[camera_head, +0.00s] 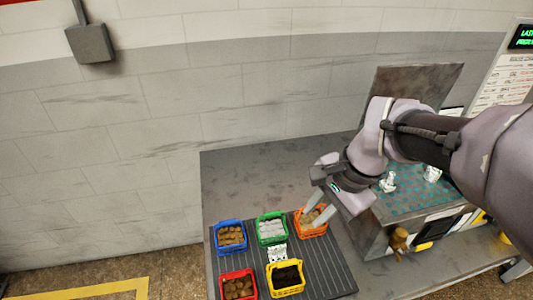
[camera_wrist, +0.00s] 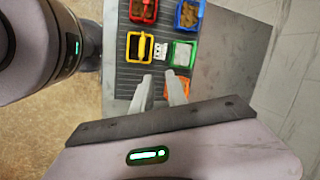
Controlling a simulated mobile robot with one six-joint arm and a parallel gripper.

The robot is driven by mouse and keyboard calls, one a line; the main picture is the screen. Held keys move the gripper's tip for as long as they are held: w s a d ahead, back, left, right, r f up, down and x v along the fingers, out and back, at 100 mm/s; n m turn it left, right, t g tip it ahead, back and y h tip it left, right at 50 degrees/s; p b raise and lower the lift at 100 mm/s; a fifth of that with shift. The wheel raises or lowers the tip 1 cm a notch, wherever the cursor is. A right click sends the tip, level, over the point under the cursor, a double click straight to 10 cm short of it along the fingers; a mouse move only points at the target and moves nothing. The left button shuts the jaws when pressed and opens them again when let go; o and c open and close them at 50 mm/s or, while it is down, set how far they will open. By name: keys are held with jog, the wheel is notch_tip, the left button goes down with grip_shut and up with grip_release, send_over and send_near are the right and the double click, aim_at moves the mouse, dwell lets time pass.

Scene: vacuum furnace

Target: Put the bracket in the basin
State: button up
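A small white, light-patterned piece (camera_head: 277,253), which may be the bracket, lies on the ribbed grey mat between the green and yellow bins. It also shows in the wrist view (camera_wrist: 161,50), ahead of my fingertips. My gripper (camera_head: 317,214) is above the orange bin, its fingers apart and nothing between them. In the wrist view my gripper (camera_wrist: 161,82) points toward the white piece, with a gap left. Two other white pieces, one of them here (camera_head: 388,182), stand on the teal-topped furnace table (camera_head: 408,198). I cannot tell which thing is the basin.
The mat (camera_head: 328,268) holds a blue bin (camera_head: 230,236), green bin (camera_head: 270,230), orange bin (camera_head: 313,222), red bin (camera_head: 238,285) and yellow bin (camera_head: 286,278), all filled. A grey upright panel (camera_head: 412,84) stands behind the furnace table. The bench's back left is clear.

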jog(key=w+a+f+m+g+y+p, duration=0.1)
jog(key=w+f+m+g+p, duration=0.2)
jog(key=w+f, duration=0.4)
jog(key=m+b, duration=0.1)
jog(key=b, duration=0.5)
send_near(278, 246)
jog(key=x, duration=0.4)
jog(key=shift+a+f, duration=0.1)
jog(key=shift+f, duration=0.3)
jog(key=b+x, duration=0.2)
jog(key=x, duration=0.4)
jog(key=shift+r, duration=0.1)
grip_shut()
